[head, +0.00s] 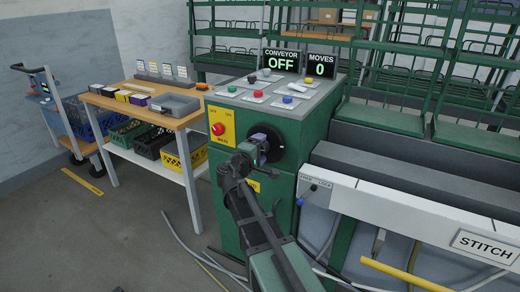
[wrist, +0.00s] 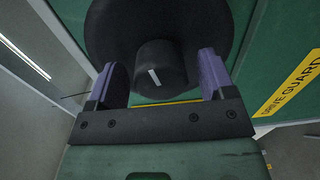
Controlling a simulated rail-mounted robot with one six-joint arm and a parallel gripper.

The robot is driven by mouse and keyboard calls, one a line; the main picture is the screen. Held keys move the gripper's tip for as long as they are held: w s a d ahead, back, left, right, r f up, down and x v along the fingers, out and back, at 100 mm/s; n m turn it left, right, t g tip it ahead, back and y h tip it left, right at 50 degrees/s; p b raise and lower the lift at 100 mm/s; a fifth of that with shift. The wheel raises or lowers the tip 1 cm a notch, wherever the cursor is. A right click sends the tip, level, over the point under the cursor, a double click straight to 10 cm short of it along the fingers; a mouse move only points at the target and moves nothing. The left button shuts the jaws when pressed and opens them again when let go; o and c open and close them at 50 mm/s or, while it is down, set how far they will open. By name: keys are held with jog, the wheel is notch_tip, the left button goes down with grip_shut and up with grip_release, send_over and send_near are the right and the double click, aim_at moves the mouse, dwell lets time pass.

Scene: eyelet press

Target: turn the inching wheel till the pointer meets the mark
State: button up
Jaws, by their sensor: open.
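The inching wheel (wrist: 105,25) is a black disc on the side of the green cabinet, with a round black hub (wrist: 160,68) at its middle. A short white line (wrist: 154,77) shows on the hub's face, slightly tilted. The wheel also shows in the head view (head: 295,142), partly behind my gripper. My gripper (wrist: 161,72) is open, its two purple fingers on either side of the hub with gaps showing. In the head view, my gripper (head: 262,143) is in front of the wheel. I cannot make out a separate mark beside the wheel.
A yellow panel with a red knob (head: 218,129) is left of the wheel. The cabinet top holds several coloured buttons and displays reading CONVEYOR OFF (head: 281,61) and MOVES 0 (head: 320,65). A yellow DRIVE GUARD label (wrist: 294,85) is at the right. A wooden bench (head: 150,112) stands left.

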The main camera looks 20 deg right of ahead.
jog(key=v, duration=1)
jog(key=shift+s+a, duration=0.2)
jog(key=shift+a, duration=0.05)
jog(key=shift+r, duration=0.1)
